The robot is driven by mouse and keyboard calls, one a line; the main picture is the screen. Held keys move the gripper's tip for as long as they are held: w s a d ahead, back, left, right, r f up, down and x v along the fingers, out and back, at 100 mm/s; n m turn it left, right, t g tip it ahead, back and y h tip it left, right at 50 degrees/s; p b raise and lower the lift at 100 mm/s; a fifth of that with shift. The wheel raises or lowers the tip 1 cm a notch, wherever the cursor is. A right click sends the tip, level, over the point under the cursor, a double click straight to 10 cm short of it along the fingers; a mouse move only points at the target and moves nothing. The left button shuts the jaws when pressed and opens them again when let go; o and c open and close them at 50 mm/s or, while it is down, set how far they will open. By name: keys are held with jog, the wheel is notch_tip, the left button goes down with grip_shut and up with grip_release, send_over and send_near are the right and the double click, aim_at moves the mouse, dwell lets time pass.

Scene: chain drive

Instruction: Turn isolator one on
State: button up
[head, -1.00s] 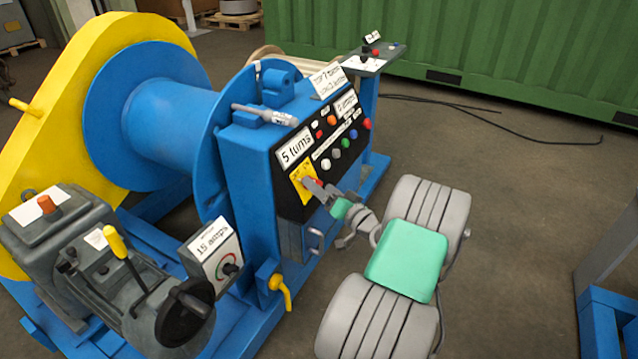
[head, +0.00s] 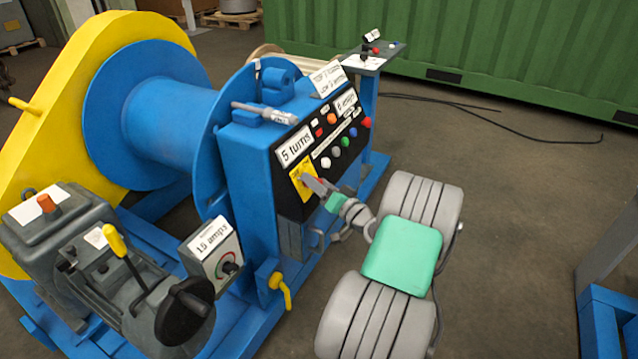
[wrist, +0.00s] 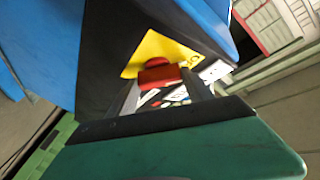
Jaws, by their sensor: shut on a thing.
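The isolator is a red handle (wrist: 160,74) on a yellow plate (wrist: 160,48) in the wrist view. In the head view the yellow plate (head: 302,181) sits at the lower left of the black control panel (head: 318,165), on the blue cabinet. My gripper (head: 317,184) reaches the panel at this plate and hides most of the handle there. In the wrist view my gripper's fingers (wrist: 165,92) are shut on the red handle, one on each side. I cannot read the plate's marks or tell the switch's position for certain.
Coloured buttons and displays fill the panel right of the plate. A yellow lever (head: 281,287) and a "15 amps" box (head: 213,252) stand left of my arm. A blue drum (head: 165,115) lies behind.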

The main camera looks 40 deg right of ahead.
jog(key=shift+c, duration=1.4)
